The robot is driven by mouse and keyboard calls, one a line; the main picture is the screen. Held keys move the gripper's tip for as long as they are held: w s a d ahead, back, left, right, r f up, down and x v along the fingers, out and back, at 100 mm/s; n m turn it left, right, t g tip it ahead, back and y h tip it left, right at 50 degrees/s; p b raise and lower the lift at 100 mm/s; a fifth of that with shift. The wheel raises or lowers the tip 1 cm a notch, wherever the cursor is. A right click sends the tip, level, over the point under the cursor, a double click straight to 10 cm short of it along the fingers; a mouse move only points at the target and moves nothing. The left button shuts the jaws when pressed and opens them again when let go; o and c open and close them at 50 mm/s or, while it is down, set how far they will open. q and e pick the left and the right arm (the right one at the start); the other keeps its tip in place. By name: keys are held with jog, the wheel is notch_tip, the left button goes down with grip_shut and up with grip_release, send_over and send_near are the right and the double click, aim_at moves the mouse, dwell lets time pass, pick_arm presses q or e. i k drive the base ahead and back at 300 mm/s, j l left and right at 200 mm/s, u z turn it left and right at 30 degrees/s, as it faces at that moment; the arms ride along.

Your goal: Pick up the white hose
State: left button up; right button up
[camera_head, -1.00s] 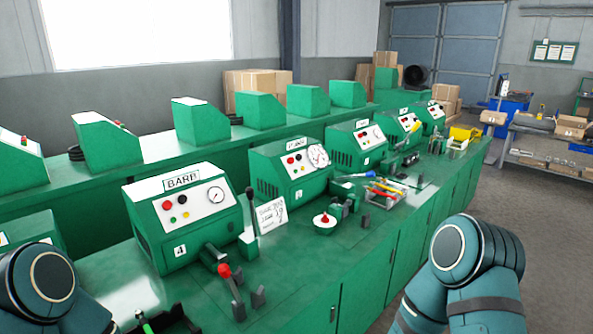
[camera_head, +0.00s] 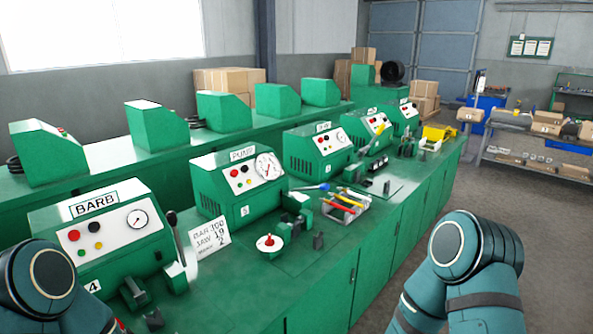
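I cannot make out a white hose in the head view. Green crimper machines stand in rows on long green benches. The nearest is marked BARB (camera_head: 95,240), with a gauge, coloured buttons and a black-knobbed lever (camera_head: 178,250) beside it. Behind it stands the one marked PUMP (camera_head: 238,185). A handwritten card (camera_head: 209,238) leans between them. My two upper arm links show at the lower left and lower right; both grippers are outside the view.
A small dish with a red knob (camera_head: 269,243) and a tray of coloured tools (camera_head: 345,207) sit on the near bench (camera_head: 330,265). A yellow item (camera_head: 436,134) is at its far end. Shelves (camera_head: 545,165) stand at right. The grey floor (camera_head: 540,240) between is clear.

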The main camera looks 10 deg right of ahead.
aim_at(347, 191)
jog(key=i+l, duration=0.25)
jog(key=l, duration=0.2)
jog(key=i+l, duration=0.25)
jog(key=l, duration=0.2)
jog(key=i+l+z, duration=0.1)
jog(key=i+l, duration=0.2)
jog(key=l, duration=0.15)
jog(key=i+l, duration=0.25)
jog(key=l, duration=0.2)
jog(key=i+l+u, duration=0.1)
jog(key=u, duration=0.25)
jog(key=l+u, duration=0.15)
jog(key=u, duration=0.2)
jog(key=i+l+u, duration=0.1)
jog(key=u, duration=0.25)
jog(key=l+u, duration=0.45)
jog(key=l, duration=0.6)
